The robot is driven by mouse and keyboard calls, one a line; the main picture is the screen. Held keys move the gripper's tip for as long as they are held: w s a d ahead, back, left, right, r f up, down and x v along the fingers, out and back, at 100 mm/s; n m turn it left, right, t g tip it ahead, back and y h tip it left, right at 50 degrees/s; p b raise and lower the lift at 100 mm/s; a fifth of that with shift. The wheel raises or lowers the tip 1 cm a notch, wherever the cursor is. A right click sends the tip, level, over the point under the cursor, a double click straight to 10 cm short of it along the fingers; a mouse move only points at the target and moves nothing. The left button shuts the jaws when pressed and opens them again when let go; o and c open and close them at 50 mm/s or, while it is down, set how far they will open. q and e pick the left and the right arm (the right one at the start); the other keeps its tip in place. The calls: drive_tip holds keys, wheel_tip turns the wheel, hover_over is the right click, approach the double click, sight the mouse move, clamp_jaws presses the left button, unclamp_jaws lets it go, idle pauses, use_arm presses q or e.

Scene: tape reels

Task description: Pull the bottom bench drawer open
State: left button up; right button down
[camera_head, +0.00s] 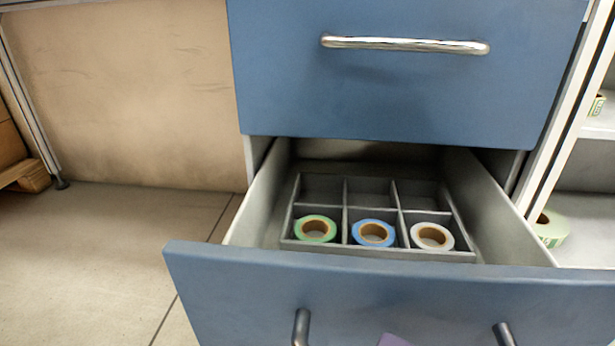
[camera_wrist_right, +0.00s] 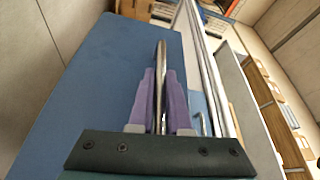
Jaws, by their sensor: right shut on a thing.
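The blue bottom drawer (camera_head: 385,295) stands pulled out from the bench in the head view, its inside exposed. Its metal handle (camera_head: 301,328) shows only as two end posts at the lower picture edge; the middle is cut off. My right gripper (camera_wrist_right: 160,78) is shut on this handle in the right wrist view, one purple finger on each side of the bar (camera_wrist_right: 160,60). A small purple piece of it shows at the bottom of the head view. My left gripper is not in view.
A grey divided tray (camera_head: 345,222) in the drawer holds green (camera_head: 317,228), blue (camera_head: 374,232) and white (camera_head: 432,236) tape reels in its front row. The upper drawer (camera_head: 400,90) is shut. A shelf with reels (camera_head: 551,229) stands at right.

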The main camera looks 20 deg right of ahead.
drive_tip(key=s+a+p, duration=0.1)
drive_tip(key=s+a, duration=0.3)
drive_tip(key=s, duration=0.3)
drive_tip(key=shift+a, duration=0.25)
drive_tip(key=shift+s, duration=0.1)
drive_tip(key=c, duration=0.9)
unclamp_jaws()
drive_tip(key=shift+o, duration=0.2)
drive_tip(key=shift+d, duration=0.1)
drive_tip(key=p+v, duration=0.1)
drive_tip(key=v, duration=0.9)
